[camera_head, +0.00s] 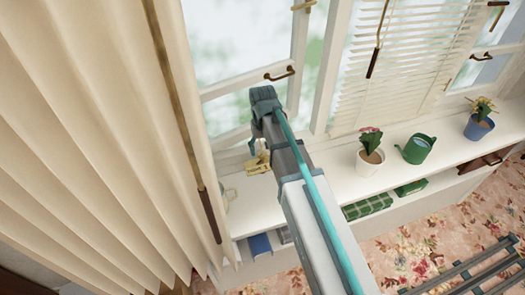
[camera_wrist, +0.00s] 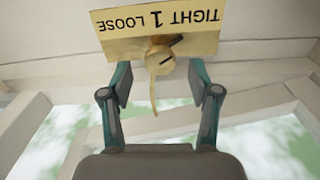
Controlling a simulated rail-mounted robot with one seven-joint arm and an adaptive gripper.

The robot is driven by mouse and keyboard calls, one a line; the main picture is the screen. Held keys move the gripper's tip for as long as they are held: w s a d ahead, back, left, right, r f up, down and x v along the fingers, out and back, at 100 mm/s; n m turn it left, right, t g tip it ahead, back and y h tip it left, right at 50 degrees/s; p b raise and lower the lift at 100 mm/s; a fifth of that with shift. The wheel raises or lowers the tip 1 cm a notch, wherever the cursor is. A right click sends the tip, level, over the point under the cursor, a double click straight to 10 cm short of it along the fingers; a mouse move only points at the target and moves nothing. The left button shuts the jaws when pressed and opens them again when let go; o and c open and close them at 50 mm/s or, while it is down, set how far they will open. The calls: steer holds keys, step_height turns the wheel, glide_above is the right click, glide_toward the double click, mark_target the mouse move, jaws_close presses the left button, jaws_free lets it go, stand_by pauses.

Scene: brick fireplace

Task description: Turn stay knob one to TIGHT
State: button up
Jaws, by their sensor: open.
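Stay knob one is a brass knob (camera_wrist: 160,60) under a yellow label plate (camera_wrist: 115,28) in the wrist view. The plate reads "TIGHT 1 LOOSE" and appears upside down. The knob has a dark slot or mark on its face, and a thin brass strip hangs below it. My gripper (camera_wrist: 157,85) is open, with one finger on each side of the knob and a gap to both. In the head view my gripper (camera_head: 258,150) is at the window sill beside the brass fitting (camera_head: 258,160), partly hidden by my arm.
A pleated curtain (camera_head: 90,120) hangs close on the left, with a dark-handled rod (camera_head: 210,213) at its edge. A potted plant (camera_head: 370,157), a green watering can (camera_head: 416,148) and a blue pot (camera_head: 479,125) stand on the sill (camera_head: 325,170). A window handle (camera_head: 280,73) is above.

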mark_target(263, 154)
step_height(263, 154, up, 10)
stand_by(0.4)
stand_by(0.3)
